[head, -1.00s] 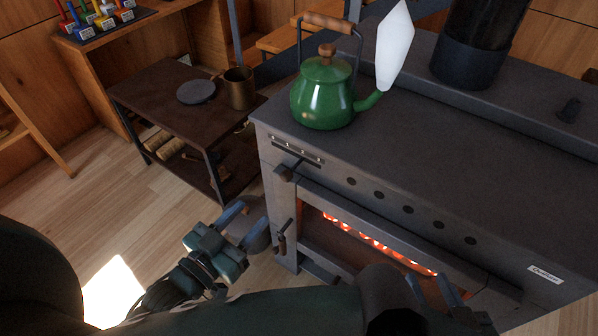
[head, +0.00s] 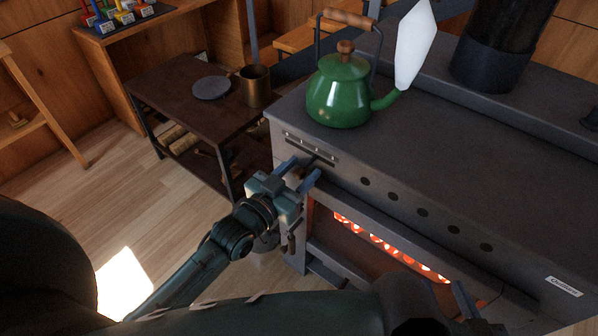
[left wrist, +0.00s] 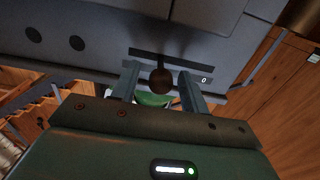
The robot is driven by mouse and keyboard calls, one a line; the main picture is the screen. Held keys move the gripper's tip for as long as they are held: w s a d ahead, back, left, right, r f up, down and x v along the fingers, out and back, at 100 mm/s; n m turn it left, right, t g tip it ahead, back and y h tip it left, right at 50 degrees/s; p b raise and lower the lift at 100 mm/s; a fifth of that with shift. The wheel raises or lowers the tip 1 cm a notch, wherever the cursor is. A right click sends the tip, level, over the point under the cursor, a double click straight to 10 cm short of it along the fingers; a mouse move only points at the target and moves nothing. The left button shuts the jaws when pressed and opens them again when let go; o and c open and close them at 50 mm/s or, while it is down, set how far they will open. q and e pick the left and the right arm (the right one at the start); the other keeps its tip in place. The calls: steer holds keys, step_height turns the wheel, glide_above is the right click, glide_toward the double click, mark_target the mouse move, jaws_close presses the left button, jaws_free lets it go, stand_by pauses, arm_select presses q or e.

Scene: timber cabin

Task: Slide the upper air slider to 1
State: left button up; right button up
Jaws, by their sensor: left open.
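The upper air slider (head: 309,147) is a dark slotted plate on the stove's front, high at its left end, below the kettle. In the left wrist view its slot (left wrist: 148,54) runs across the panel, and a round brown knob (left wrist: 161,79) sits between my finger tips, with a "0" mark near the slot's right end. My left gripper (head: 304,169) is open, its fingers on either side of the knob; I cannot tell whether they touch it. My right gripper (head: 466,302) shows only in part at the lower right of the head view.
A green kettle (head: 340,95) stands on the stove top (head: 450,125). The firebox (head: 375,243) glows below the row of holes. A low dark table (head: 185,110) with a plate (head: 211,88) and mug (head: 255,86) stands left of the stove.

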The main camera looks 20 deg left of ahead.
arm_select(q)
steer(key=shift+c, duration=0.3)
jaws_close()
stand_by(0.3)
steer(key=shift+a, duration=0.1)
